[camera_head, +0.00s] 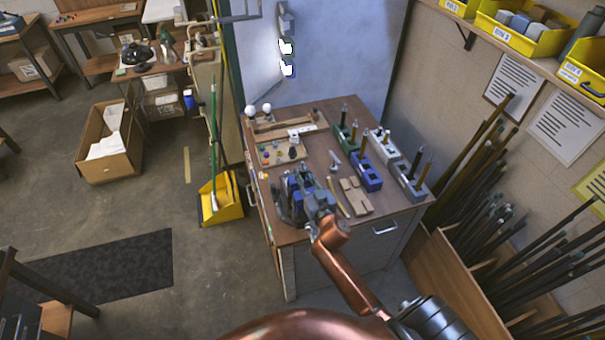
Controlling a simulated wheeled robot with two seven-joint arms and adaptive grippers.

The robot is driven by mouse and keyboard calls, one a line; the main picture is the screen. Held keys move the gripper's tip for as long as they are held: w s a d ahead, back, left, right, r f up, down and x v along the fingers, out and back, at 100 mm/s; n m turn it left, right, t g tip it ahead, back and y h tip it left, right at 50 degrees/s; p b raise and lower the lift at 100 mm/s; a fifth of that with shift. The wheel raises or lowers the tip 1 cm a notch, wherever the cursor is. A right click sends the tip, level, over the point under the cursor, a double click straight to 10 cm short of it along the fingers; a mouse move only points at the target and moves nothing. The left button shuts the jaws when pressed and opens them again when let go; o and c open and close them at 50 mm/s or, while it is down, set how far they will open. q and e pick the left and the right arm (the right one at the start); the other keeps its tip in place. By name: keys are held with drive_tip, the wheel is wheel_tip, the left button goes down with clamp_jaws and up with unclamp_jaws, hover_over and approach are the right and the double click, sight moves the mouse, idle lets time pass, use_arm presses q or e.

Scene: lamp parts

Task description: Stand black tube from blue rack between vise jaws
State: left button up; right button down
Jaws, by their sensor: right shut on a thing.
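The blue rack (367,178) stands on the workbench right of centre. A dark upright tube (363,146) shows at its far end. The vise (292,199), blue and grey, is at the bench's front left, and my right gripper covers part of it. My right gripper (318,203) reaches in from the bottom right, just over the right side of the vise. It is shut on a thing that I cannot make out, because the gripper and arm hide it. The gap between the vise jaws is not clear to see. My left gripper is not in view.
Green (343,136), white (383,152) and grey (410,183) racks with upright tubes stand around the blue one. Flat wooden pieces (356,196) lie right of my gripper. A wooden tray (281,153) of small parts lies behind the vise.

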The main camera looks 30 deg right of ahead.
drive_tip(key=shift+f, duration=0.35)
drive_tip(key=c, duration=1.8)
unclamp_jaws()
drive_tip(key=shift+o, duration=0.2)
